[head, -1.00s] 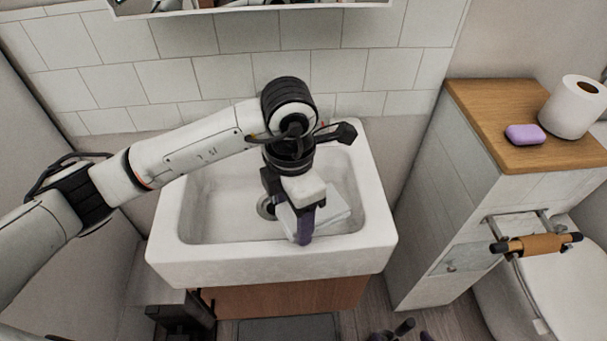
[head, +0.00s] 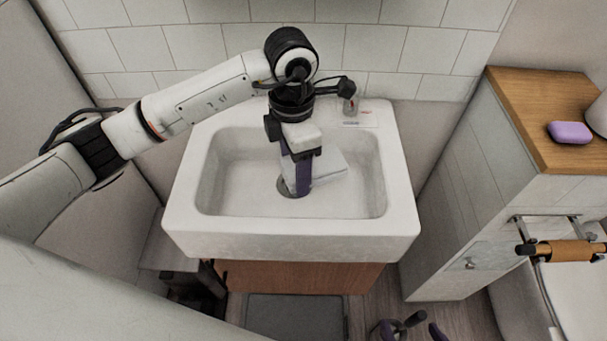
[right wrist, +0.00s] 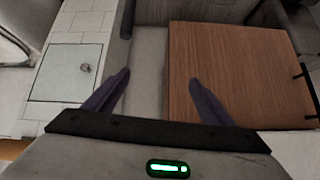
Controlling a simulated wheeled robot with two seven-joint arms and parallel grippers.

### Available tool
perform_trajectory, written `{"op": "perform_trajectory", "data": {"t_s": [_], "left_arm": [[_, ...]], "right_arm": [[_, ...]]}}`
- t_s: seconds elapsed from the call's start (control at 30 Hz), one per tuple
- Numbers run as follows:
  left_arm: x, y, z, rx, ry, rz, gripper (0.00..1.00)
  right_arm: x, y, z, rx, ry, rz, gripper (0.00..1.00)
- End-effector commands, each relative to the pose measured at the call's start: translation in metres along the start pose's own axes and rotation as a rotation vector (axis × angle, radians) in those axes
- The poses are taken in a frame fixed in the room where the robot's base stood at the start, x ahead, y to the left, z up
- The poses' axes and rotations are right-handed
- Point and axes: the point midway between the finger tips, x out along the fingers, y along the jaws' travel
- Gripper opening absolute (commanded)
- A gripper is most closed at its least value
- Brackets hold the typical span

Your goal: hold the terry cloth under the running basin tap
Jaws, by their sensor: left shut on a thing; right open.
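The pale terry cloth (head: 328,167) is in the white basin (head: 235,232), beside and partly behind my left gripper (head: 297,190). My left gripper points down over the drain (head: 284,187) and is shut on the cloth. The gripper hides part of the cloth. The tap is mostly hidden behind my left arm, and I cannot make out running water. My right gripper is low at the bottom edge of the head view (head: 408,333). In the right wrist view (right wrist: 158,84) its purple fingers are apart and empty, facing a brown wood panel.
A wooden-topped tiled cabinet (head: 522,110) stands right of the basin, with a purple soap bar (head: 570,132) on it. A toilet roll holder (head: 562,251) sticks out from its front. A grey mat (head: 295,316) lies on the floor below the basin.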

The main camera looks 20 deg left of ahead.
Motion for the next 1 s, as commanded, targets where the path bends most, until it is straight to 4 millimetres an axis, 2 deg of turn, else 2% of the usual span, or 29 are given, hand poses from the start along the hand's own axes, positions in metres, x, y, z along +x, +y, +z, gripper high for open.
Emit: {"op": "perform_trajectory", "data": {"t_s": [0.6,1.0], "left_arm": [[0.013,0.058,-0.015,-0.002,-0.001,0.001,0.32],[0.014,0.069,-0.018,0.0,-0.001,0.001,0.32]], "right_arm": [[0.018,0.001,0.016,-0.004,-0.003,-0.001,0.77],[0.019,-0.002,0.008,-0.007,0.014,-0.007,0.77]]}}
